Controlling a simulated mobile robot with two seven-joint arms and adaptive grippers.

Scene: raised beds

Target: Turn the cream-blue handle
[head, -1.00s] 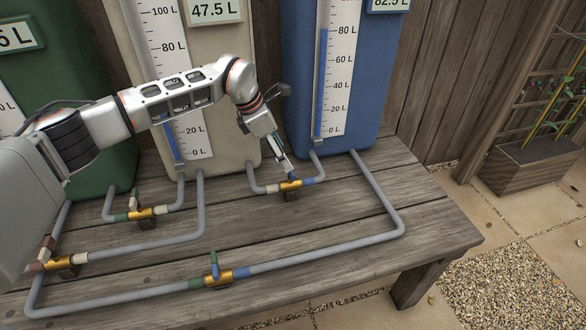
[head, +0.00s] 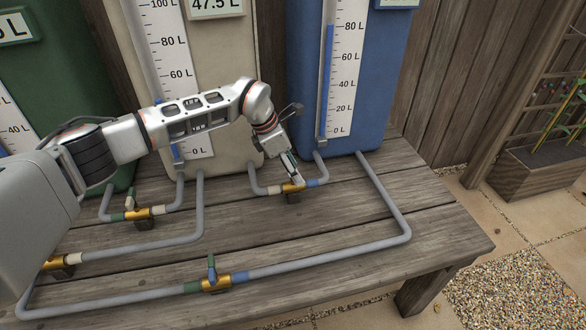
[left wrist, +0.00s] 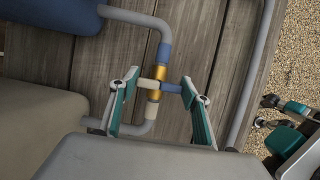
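The cream-blue valve is a small brass body (head: 292,188) in the grey pipe between the cream tank (head: 228,60) and the blue tank (head: 385,90). My left gripper (head: 296,181) is over it and hides most of its handle in the head view. In the left wrist view the handle (left wrist: 172,88) lies crosswise between my left gripper's spread fingers (left wrist: 159,80), its cream end by the left finger and its blue end by the right one. Whether the fingers touch it is unclear. My right gripper (left wrist: 266,112) shows only at the right edge, fingers apart, away from the valve.
Several other brass valves sit on the wooden bench, such as a green-cream one (head: 144,212) and a green-blue one (head: 215,281). Grey pipes (head: 330,257) run low across the planks. The bench's right end (head: 465,245) is clear.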

